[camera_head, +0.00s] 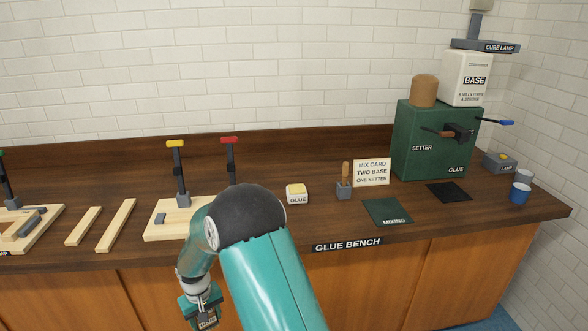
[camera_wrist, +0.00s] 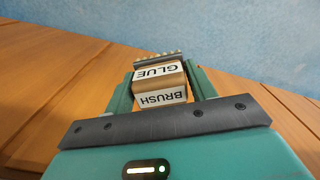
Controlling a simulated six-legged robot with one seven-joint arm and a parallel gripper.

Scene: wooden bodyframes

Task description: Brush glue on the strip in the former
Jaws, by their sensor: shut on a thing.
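My gripper (camera_head: 207,318) hangs low in front of the bench, below the worktop edge. It is shut on the glue brush (camera_wrist: 160,85), a pale block lettered GLUE and BRUSH; its bristle end points away from the jaws in the wrist view. A pale wooden former (camera_head: 165,232) with a grey block and yellow- and red-topped clamps stands at mid-bench, partly hidden by my arm. Any strip in it cannot be made out. Another board (camera_head: 48,226) with wooden pieces and grey blocks is cut off at the left edge. A white glue pot (camera_head: 297,198) sits right of my arm.
Two loose wooden strips (camera_head: 117,225) lie between the boards. Blue-and-white cups (camera_head: 520,192) are at the far right.

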